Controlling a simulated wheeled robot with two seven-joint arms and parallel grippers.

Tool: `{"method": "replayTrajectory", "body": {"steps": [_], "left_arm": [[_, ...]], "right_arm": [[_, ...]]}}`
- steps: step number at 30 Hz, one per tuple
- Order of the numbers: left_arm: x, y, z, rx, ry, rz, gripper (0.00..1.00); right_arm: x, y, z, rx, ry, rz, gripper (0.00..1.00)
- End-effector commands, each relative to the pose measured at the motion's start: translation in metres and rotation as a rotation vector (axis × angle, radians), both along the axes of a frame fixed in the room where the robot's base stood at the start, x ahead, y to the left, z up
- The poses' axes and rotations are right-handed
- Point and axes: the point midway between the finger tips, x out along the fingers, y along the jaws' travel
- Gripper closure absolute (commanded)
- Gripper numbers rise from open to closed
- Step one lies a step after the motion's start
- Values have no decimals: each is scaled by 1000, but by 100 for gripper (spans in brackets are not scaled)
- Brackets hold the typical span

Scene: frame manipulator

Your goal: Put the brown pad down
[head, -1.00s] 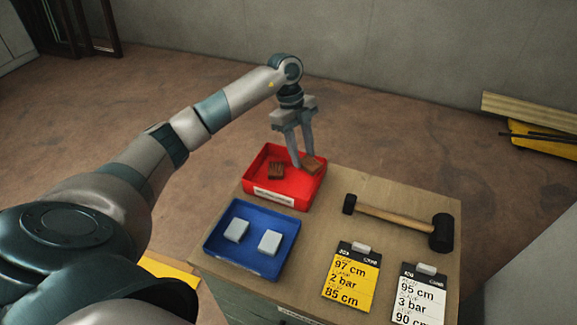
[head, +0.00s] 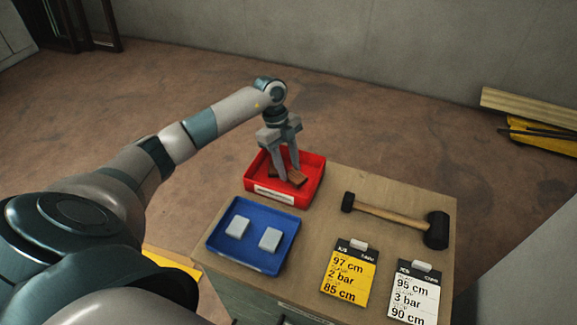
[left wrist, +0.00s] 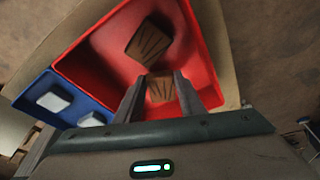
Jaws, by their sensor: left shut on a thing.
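My left gripper (head: 287,176) reaches down over the red tray (head: 312,187) at the back left of the cabinet top. It is shut on a brown pad (head: 297,180), which also shows between the fingers in the left wrist view (left wrist: 161,89). Whether this pad touches the tray floor I cannot tell. A second brown pad (left wrist: 149,43) with dark grooves lies in the tray; in the head view it is mostly hidden behind the fingers. My right gripper is not in view.
A blue tray (head: 246,258) with two light grey pads stands in front of the red tray. A black-headed mallet (head: 391,216) lies to the right. A yellow card (head: 347,274) and a white card (head: 413,294) lie at the front right. The middle of the top is clear.

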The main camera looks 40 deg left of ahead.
Motion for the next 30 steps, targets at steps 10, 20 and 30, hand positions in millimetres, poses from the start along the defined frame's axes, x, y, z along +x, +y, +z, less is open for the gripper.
{"method": "replayTrajectory", "body": {"steps": [10, 20, 30], "left_arm": [[0, 0, -12, 1, 0, 0, 87], [0, 0, -12, 1, 0, 0, 46], [1, 4, 1, 2, -2, 0, 46]], "right_arm": [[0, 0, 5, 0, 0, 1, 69], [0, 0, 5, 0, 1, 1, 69], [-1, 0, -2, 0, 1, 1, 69]]}}
